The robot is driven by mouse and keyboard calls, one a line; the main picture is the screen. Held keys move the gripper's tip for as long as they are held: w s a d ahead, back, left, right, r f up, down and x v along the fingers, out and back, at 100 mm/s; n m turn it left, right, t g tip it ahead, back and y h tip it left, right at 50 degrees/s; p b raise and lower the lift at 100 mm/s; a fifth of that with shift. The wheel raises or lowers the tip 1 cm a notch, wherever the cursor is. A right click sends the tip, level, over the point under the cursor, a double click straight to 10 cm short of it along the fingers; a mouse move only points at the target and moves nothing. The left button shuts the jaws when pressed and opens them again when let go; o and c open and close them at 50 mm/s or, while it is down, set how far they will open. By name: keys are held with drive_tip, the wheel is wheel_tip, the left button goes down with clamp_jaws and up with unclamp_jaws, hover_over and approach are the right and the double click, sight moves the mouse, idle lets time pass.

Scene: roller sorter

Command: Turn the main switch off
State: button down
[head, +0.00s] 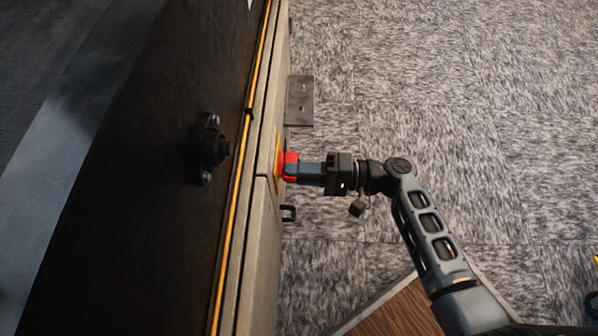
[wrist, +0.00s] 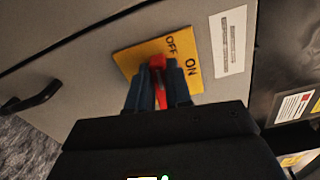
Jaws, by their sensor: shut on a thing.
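The main switch (wrist: 158,64) is a red handle on a yellow plate (wrist: 127,60) marked OFF and ON, on the grey side panel of the sorter. In the head view the red switch (head: 291,165) stands out from that panel, at the gripper's tip. My gripper (head: 300,172) reaches it from the right. In the wrist view my gripper (wrist: 158,88) has its two blue-grey fingers on either side of the red handle, shut on it. The fingers hide part of the plate.
A black handle (head: 288,213) sticks out of the panel below the switch; it also shows in the wrist view (wrist: 38,98). A metal bracket (head: 300,101) juts out above the switch. A wooden surface (head: 395,312) lies at the bottom.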

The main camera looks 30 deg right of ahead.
drive_tip(key=shift+a+f+n+b, duration=0.15)
drive_tip(key=shift+n+b, duration=0.25)
drive_tip(key=shift+n, duration=0.5)
drive_tip(key=c, duration=1)
unclamp_jaws()
drive_tip(key=shift+c, duration=0.2)
drive_tip(key=p+v, duration=0.1)
drive_tip(key=v, duration=0.7)
drive_tip(key=shift+p, duration=0.35)
